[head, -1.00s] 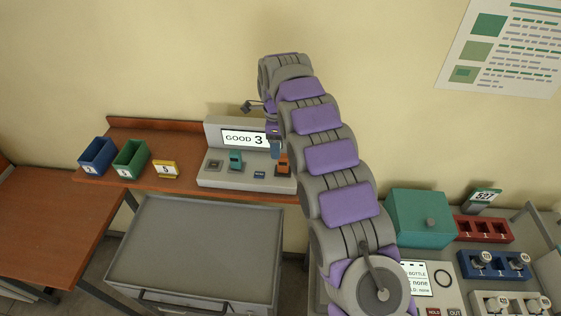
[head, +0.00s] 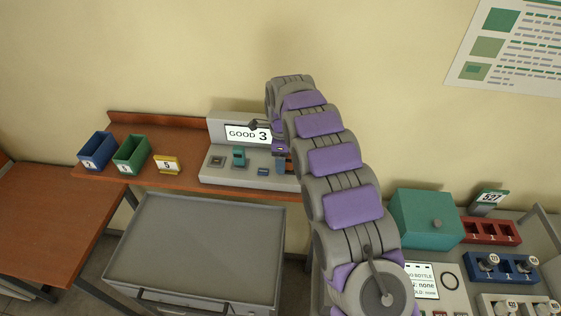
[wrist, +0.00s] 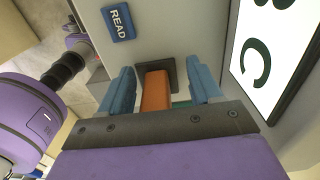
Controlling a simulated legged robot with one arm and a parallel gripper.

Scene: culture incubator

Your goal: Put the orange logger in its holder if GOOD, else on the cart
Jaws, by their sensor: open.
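The orange logger (wrist: 155,92) stands upright in a dark square socket at the right end of the grey reader (head: 220,178). A grey cart (head: 200,240) with a bare, rimmed top stands in front of the bench. I cannot tell which place is the logger's holder.
A teal block (head: 239,156) and a blue READ button (wrist: 117,22) are on the reader. A blue bin (head: 96,152), a green bin (head: 131,156) and a yellow number 5 stand (head: 167,165) are left. A teal box (head: 424,218), red rack (head: 490,231) and blue rack (head: 502,268) are right.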

